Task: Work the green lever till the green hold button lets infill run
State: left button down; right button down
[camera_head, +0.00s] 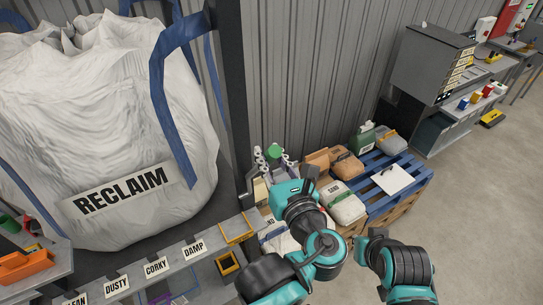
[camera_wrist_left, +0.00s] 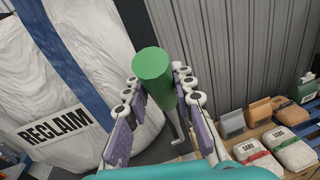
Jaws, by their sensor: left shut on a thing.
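The green lever's knob (camera_head: 273,151) stands by the dark post beside the big bag. In the left wrist view its round green end (camera_wrist_left: 153,65) sticks up between the fingers, with a thin grey bent rod (camera_wrist_left: 178,128) below. My left gripper (camera_head: 272,157) is shut on the green lever, its jointed white fingers with purple pads (camera_wrist_left: 155,100) on both sides of the handle. My right arm shows at the lower right in the head view, but its gripper does not. I cannot make out the green hold button.
A large white RECLAIM bag (camera_head: 110,130) fills the left. A labelled bench rail (camera_head: 140,275) runs below it. A grey cabinet (camera_head: 430,65) is farther back.

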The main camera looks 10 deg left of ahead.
pick_arm(q)
jog(key=shift+n+g+h, duration=0.3)
jog(key=shift+g+h, duration=0.2)
jog(key=shift+g, duration=0.4)
jog(key=w+a+r+p, duration=0.1)
jog(key=p, duration=0.1)
jog(key=w+a+r+p, duration=0.1)
jog(key=w+r+p, duration=0.1)
jog(key=shift+w+a+p, duration=0.25)
jog(key=shift+a+p, duration=0.05)
jog(key=shift+a, duration=0.1)
jog(key=w+a+p, duration=0.1)
jog(key=w+a+g+h+p, duration=0.1)
jog(key=w, duration=0.1)
jog(key=w+a+r+g+p, duration=0.1)
jog(key=shift+w+a, duration=0.15)
jog(key=shift+w, duration=0.15)
jog(key=shift+w+a+g+h, duration=0.15)
jog(key=shift+w+g+h, duration=0.15)
jog(key=shift+w+h, duration=0.1)
jog(key=c, duration=1.3)
grip_release()
jog(key=shift+o, duration=0.2)
jog(key=v, duration=1.2)
jog(key=shift+f, duration=0.1)
